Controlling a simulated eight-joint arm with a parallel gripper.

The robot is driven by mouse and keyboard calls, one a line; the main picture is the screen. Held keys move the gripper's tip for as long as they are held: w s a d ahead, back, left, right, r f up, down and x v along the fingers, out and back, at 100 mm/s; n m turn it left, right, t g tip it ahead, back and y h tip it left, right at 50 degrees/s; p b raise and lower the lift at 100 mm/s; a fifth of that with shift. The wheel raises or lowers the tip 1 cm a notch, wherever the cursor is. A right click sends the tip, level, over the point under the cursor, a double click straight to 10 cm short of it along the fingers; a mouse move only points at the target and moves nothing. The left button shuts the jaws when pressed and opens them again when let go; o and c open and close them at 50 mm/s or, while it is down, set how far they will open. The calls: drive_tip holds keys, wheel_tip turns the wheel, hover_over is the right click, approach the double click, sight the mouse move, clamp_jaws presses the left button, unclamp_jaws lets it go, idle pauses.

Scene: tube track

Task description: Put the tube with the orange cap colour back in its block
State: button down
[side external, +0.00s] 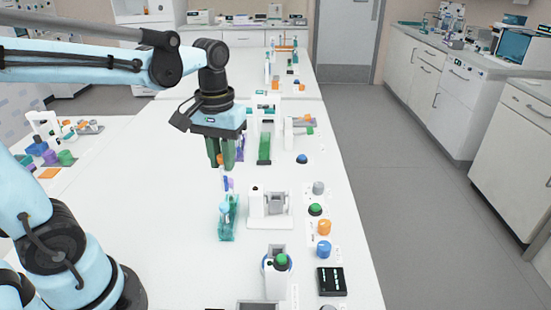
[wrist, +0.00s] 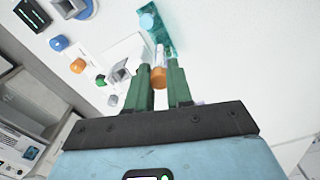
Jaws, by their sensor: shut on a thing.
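My gripper (side external: 221,163) hangs over the bench, pointing down, with its green fingers shut on the orange-capped tube. The orange cap (side external: 220,159) shows between the fingers. It also shows between the fingertips in the wrist view (wrist: 159,78), with a pale tube body (wrist: 159,56) reaching out past it. In the side view a thin blue-purple piece (side external: 228,184) below the fingers seems to be the tube's lower part. The translucent teal block (side external: 228,236) stands just nearer the camera, with a light blue cap (side external: 224,207) at it. Whether the tube tip touches the block cannot be told.
A white fixture (side external: 256,204) stands right of the block. Green (side external: 315,209), orange (side external: 324,227) and blue (side external: 323,250) knobs line the bench's right side. A green-topped device (side external: 281,260) stands in front. The bench left of the block is clear.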

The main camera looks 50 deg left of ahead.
sight(227, 191)
drive_tip(key=shift+f, duration=2.15)
drive_tip(key=shift+f, duration=1.65)
drive_tip(key=c, duration=0.9)
unclamp_jaws()
drive_tip(key=shift+c, duration=0.2)
drive_tip(key=shift+r, duration=0.15)
wheel_tip(227, 191, up, 12)
drive_tip(key=shift+f, duration=0.1)
idle(0.5)
